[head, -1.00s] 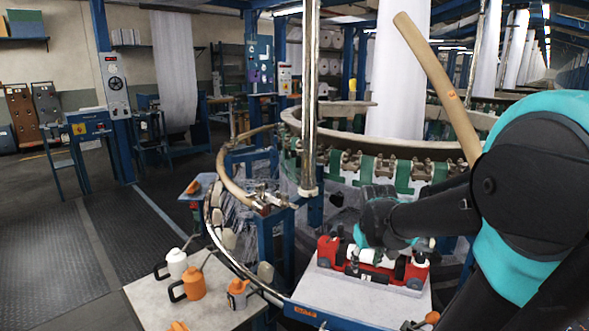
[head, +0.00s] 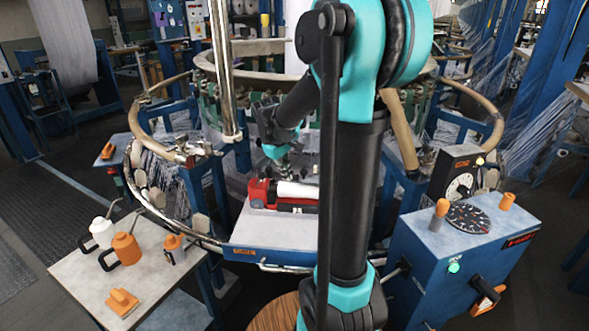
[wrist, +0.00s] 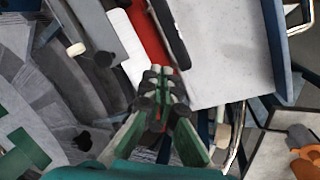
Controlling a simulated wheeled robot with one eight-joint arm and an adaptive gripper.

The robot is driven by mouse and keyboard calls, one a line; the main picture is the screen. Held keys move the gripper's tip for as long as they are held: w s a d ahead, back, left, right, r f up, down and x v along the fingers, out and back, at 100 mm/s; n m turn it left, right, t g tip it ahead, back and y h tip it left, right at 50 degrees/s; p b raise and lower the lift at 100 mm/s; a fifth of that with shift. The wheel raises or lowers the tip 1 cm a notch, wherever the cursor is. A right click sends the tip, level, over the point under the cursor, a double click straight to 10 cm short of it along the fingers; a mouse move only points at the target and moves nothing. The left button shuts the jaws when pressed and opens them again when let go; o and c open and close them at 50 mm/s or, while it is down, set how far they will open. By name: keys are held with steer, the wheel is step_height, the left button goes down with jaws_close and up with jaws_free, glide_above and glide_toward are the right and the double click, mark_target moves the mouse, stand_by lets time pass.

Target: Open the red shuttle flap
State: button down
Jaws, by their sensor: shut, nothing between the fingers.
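The red shuttle (head: 258,194) lies on a pale shelf at the front of the loom, with a white roll (head: 296,190) along it. My arm hides its right part in the head view. In the wrist view a strip of the red body (wrist: 142,22) shows beyond the fingertips, between a white piece and a black bar. I cannot tell which part is the flap or how it stands. My gripper (wrist: 160,76) is shut and empty, with its tips close to the shuttle's red side; contact cannot be told. In the head view my gripper (head: 290,160) is just above and behind the shuttle.
The pale shelf (head: 240,232) has bare space in front of the shuttle. A blue control box (head: 425,250) with a dial stands at the right. The loom's ring and rails surround the shelf.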

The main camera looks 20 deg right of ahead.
steer(key=w+r+n+g+h, duration=0.2)
steer(key=w+n, duration=0.1)
steer(key=w, duration=0.9)
steer(key=d+f, duration=0.1)
steer(key=f, duration=0.1)
steer(key=s+d+f, duration=0.1)
steer(key=d+f, duration=0.1)
steer(key=f, duration=0.1)
steer(key=s+d+f, duration=0.1)
steer(key=d+f, duration=0.1)
steer(key=shift+s+d+f, duration=0.1)
steer(key=shift+f, duration=0.1)
steer(key=shift+s+d+r, duration=0.4)
steer(key=shift+s+r, duration=0.05)
steer(key=shift+s, duration=0.1)
steer(key=shift+r, duration=0.1)
